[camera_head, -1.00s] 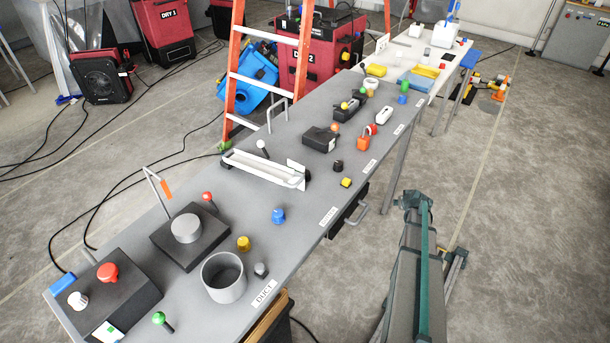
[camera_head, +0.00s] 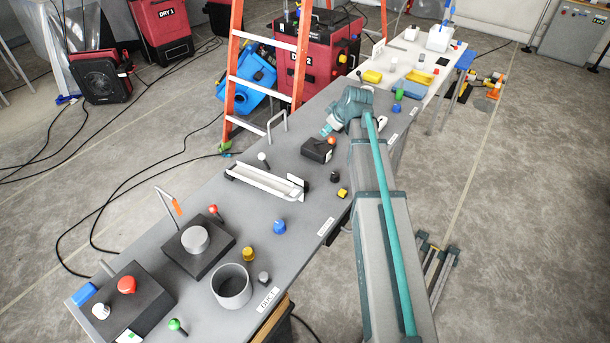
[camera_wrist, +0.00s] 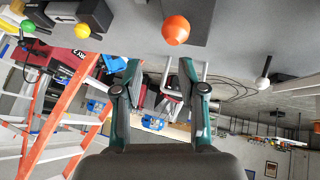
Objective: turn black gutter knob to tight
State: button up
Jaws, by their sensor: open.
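A small black knob (camera_head: 334,177) stands on the grey bench, right of the white gutter (camera_head: 262,184) and beside a yellow knob (camera_head: 342,193). It is clear of my gripper and I do not make it out in the wrist view. My gripper (camera_head: 328,130) is above the bench, farther back than the black knob, near a black box (camera_head: 318,150) with an orange ball. In the wrist view my gripper (camera_wrist: 160,72) has its fingers apart with nothing between them. The orange ball (camera_wrist: 176,28) is just beyond the fingertips.
A white-tipped lever (camera_head: 263,158) stands by the gutter. An orange ladder (camera_head: 236,75) rises behind the bench (camera_head: 215,290). The blue knob (camera_head: 279,227), grey cup (camera_head: 232,287) and black boxes occupy the near half.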

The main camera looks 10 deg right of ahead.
jog(key=s+a+n+g+h+p, duration=0.25)
jog(key=s+a+g, duration=0.45)
jog(key=s+a, duration=0.55)
jog(key=shift+n+y, duration=0.45)
jog(key=shift+d+f+p, duration=0.15)
jog(key=shift+f+p, duration=0.3)
jog(key=shift+f, duration=1.45)
jog(key=shift+d+f+p, duration=0.2)
jog(key=shift+f+p, duration=0.25)
jog(key=shift+f, duration=1.45)
jog(key=shift+d+f+p, duration=0.15)
jog(key=shift+f+p, duration=0.3)
jog(key=shift+f, duration=1.45)
grip_shut()
